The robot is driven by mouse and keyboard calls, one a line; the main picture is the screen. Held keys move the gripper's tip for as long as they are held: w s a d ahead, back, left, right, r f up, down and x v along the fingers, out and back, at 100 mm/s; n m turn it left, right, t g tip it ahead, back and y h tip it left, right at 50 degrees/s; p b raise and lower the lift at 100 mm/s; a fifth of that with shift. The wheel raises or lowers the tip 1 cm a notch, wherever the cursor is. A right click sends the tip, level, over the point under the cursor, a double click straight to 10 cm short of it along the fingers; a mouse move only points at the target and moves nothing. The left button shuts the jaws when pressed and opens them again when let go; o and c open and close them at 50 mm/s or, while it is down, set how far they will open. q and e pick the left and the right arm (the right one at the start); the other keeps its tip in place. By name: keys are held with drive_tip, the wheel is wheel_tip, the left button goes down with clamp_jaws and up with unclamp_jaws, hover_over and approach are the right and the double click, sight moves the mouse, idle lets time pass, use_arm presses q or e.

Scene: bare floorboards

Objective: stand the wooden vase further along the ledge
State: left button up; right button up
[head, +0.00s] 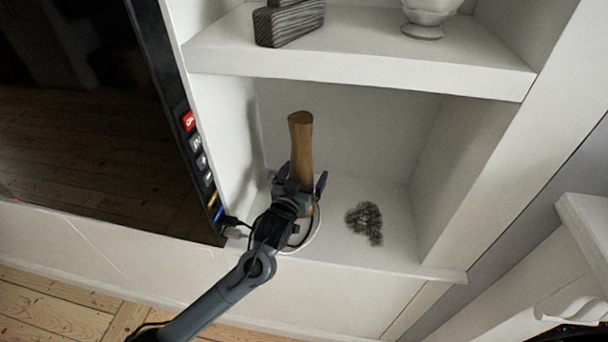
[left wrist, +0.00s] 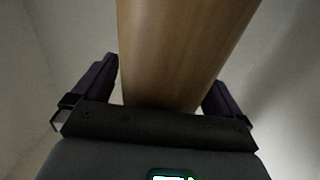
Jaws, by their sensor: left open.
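The wooden vase (head: 301,150) is tall, slim and brown. It stands about upright on the white ledge (head: 398,250) inside the lower shelf niche, towards the niche's left side. My left gripper (head: 305,180) is at the vase's lower half with a finger on each side of it. In the left wrist view the vase (left wrist: 180,50) fills the middle between the two dark fingers of my left gripper (left wrist: 161,85), which are open. The vase's base is hidden behind the gripper in the head view. My right gripper is not in view.
A dark grey, clumpy object (head: 365,221) lies on the ledge to the right of the vase. A black screen (head: 90,110) borders the niche on the left. The upper shelf (head: 360,80) overhangs it, holding a dark striped block (head: 290,24) and a pale vessel (head: 424,30).

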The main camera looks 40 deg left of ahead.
use_arm(q)
drive_tip(key=shift+s+r, duration=0.1)
drive_tip(key=shift+r, duration=0.1)
drive_tip(key=shift+s+d, duration=0.15)
drive_tip(key=shift+s, duration=0.15)
drive_tip(key=p+v, duration=0.1)
drive_tip(key=v, duration=1)
drive_tip(key=shift+s, duration=0.1)
